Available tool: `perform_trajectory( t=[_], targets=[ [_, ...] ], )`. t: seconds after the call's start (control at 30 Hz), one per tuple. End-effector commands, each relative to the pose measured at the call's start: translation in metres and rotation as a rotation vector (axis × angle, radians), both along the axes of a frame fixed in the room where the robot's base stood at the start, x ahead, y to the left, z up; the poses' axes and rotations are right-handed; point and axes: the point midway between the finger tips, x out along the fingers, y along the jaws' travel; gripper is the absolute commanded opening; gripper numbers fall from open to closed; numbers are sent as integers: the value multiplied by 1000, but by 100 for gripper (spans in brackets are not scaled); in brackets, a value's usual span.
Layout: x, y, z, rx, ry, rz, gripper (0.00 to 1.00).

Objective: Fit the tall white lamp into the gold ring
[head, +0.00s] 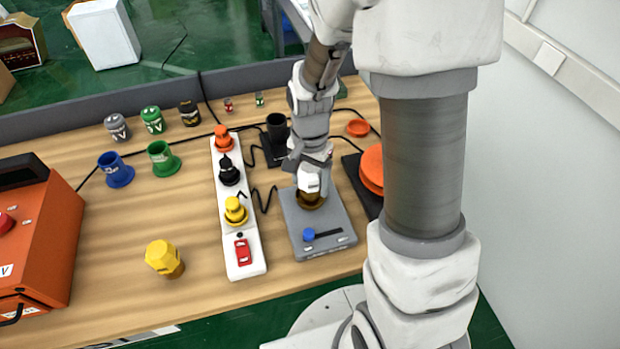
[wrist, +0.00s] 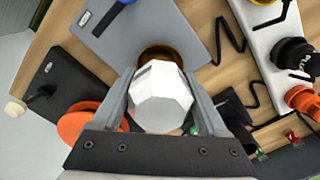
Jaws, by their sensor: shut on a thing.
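The tall white lamp (wrist: 161,98) has an eight-sided white top and is between the two fingers of my gripper (wrist: 160,82) in the wrist view. In the head view my gripper (head: 311,168) points down with the lamp (head: 313,186) under it. The gold ring (head: 311,200) is on the grey box with a blue knob (head: 309,234). The ring (wrist: 158,52) shows behind the lamp in the wrist view, partly covered by it. The lamp's lower end is hidden, so I cannot tell how deep it sits in the ring.
A white strip (head: 246,267) with orange, black and yellow plugs stands left of the grey box. An orange disc on a dark base (head: 350,168) is close on the right. A yellow lamp (head: 163,257) and an orange case (head: 42,240) stand further left.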

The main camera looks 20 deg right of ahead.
Motion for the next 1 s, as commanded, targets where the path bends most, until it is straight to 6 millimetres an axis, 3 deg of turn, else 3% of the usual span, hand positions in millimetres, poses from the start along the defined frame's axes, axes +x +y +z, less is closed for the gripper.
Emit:
perform_trajectory(
  t=[1.0],
  targets=[
    [0,0,-20,0,0,0,12]
  ],
)
